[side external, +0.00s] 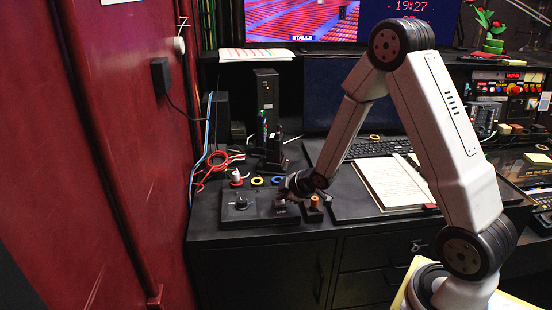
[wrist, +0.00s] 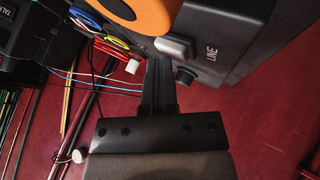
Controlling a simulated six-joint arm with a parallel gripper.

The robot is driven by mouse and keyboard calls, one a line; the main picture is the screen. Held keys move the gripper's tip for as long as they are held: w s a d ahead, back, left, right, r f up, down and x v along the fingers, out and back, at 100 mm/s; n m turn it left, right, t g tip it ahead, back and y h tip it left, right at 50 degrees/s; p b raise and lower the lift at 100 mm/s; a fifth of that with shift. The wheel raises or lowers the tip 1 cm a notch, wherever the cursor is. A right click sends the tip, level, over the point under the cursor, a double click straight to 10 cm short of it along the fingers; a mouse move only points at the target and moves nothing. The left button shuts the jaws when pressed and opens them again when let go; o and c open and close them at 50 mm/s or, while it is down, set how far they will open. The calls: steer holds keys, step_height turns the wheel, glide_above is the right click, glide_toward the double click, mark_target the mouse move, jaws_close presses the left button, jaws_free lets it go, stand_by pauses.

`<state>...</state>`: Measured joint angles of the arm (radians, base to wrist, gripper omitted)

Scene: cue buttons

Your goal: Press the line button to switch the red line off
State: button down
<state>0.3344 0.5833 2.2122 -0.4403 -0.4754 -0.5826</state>
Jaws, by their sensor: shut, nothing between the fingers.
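My gripper (wrist: 159,68) is shut and empty in the wrist view. Its fingertips are beside a pale grey rectangular button (wrist: 175,47) on a dark box, next to the printed word LINE (wrist: 211,53); I cannot tell whether they touch it. No red light shows on the button. In the side external view, my gripper (side external: 287,193) is low over the right end of the black control box (side external: 258,212). The gripper and wrist hide the button there.
A black knob (wrist: 185,76) sits by the LINE label. A large orange disc (wrist: 145,14) is close to the fingers; an orange-topped block (side external: 314,204) stands right of the box. Coloured rings (side external: 257,181) and red cables (side external: 218,160) lie behind. An open notebook (side external: 393,183) is to the right.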

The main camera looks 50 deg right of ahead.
mark_target(283, 202)
steer(key=shift+r, duration=0.85)
steer(key=shift+r, duration=0.15)
steer(key=shift+r, duration=2.4)
steer(key=shift+s, duration=0.1)
steer(key=s+a+m+g, duration=0.6)
steer(key=s+a, duration=0.6)
steer(key=s, duration=0.4)
steer(key=shift+s+f+m+g, duration=0.3)
steer(key=shift+s+f+m, duration=0.05)
steer(key=shift+m, duration=0.85)
